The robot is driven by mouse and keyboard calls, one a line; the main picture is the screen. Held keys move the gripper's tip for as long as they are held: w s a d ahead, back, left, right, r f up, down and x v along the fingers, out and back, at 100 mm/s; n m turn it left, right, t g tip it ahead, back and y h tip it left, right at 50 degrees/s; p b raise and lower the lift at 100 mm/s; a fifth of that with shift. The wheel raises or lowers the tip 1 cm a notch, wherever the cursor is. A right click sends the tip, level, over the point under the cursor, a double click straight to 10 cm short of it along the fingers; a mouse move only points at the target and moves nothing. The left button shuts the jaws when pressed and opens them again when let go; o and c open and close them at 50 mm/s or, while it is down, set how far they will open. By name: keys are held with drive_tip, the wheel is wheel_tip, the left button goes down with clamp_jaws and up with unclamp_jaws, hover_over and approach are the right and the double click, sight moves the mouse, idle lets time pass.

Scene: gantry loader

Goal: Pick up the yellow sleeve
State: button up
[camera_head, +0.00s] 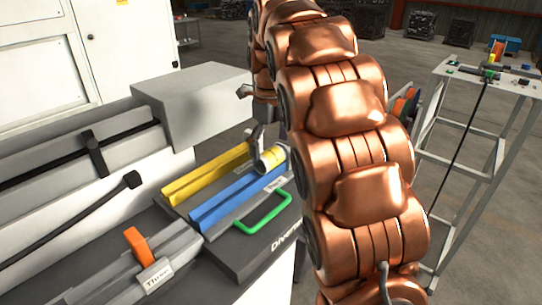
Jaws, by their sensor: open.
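A short round sleeve (271,158), pale metallic with a yellow band, sits at the right end of the yellow rail (205,177). My copper-coloured arm hides part of the area to its right. My gripper (257,136) shows only in part, as a grey finger beside the arm, just above and left of the sleeve. The gripper is open, and whether it touches the sleeve cannot be told. The rest of the gripper is hidden behind the arm.
A blue rail (236,197) lies parallel in front of the yellow one, with a green handle (262,213) beside it on the dark platform. A grey box (192,103) rises behind the rails. An orange clamp (138,246) is at front left. A small-parts table (465,75) stands far right.

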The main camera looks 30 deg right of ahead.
drive_tip(key=shift+s+f, duration=0.1)
drive_tip(key=shift+f, duration=0.3)
drive_tip(key=c, duration=1.3)
